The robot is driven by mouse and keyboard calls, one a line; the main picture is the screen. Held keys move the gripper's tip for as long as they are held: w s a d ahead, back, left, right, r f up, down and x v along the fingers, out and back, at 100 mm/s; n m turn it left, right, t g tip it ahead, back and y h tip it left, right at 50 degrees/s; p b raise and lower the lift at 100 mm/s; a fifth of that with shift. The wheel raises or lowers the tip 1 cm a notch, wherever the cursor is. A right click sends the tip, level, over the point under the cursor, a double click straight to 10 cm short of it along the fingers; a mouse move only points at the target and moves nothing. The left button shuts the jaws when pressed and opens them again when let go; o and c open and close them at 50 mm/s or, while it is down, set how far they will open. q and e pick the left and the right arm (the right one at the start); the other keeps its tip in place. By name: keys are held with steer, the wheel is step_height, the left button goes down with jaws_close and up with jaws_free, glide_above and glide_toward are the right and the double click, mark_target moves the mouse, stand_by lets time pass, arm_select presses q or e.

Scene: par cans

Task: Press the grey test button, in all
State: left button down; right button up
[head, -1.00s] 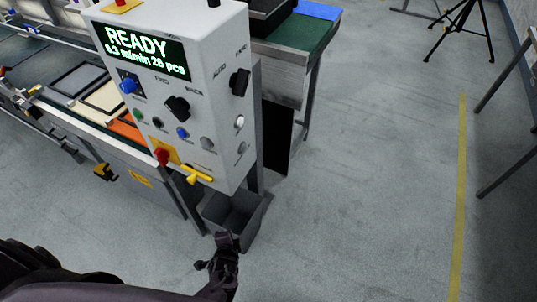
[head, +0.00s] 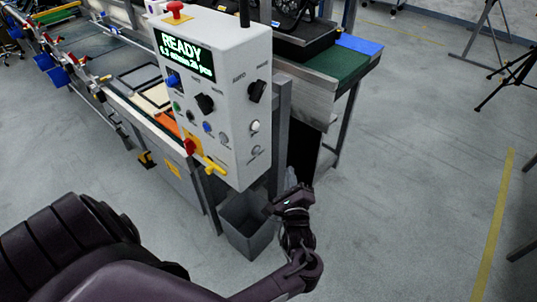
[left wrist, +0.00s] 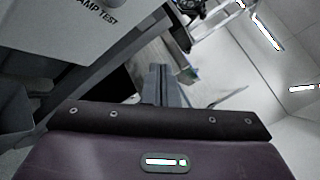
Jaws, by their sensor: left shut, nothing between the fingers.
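The white control box (head: 225,60) stands in the middle of the head view, its green screen reading READY. A grey round button (head: 223,139) is low on its face beside a blue one. Another greyish button (head: 256,151) sits below a white one further right; I cannot read which is labelled test. My right gripper is not in view.
A grey bin (head: 248,245) stands under the box, close to my left gripper. A yellow T-handle (head: 214,166) and red knob (head: 190,147) stick out at the box's lower edge. A conveyor runs left; a green-topped table (head: 335,60) is behind.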

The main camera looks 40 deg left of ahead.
mark_target(257, 151)
arm_select(q)
steer(key=a, duration=0.9)
steer(key=shift+w, duration=0.4)
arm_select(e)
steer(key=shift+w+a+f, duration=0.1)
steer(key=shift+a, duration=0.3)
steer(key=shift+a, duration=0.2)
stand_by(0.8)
arm_select(q)
steer(key=shift+a, duration=0.1)
stand_by(0.5)
steer(key=shift+a, duration=0.35)
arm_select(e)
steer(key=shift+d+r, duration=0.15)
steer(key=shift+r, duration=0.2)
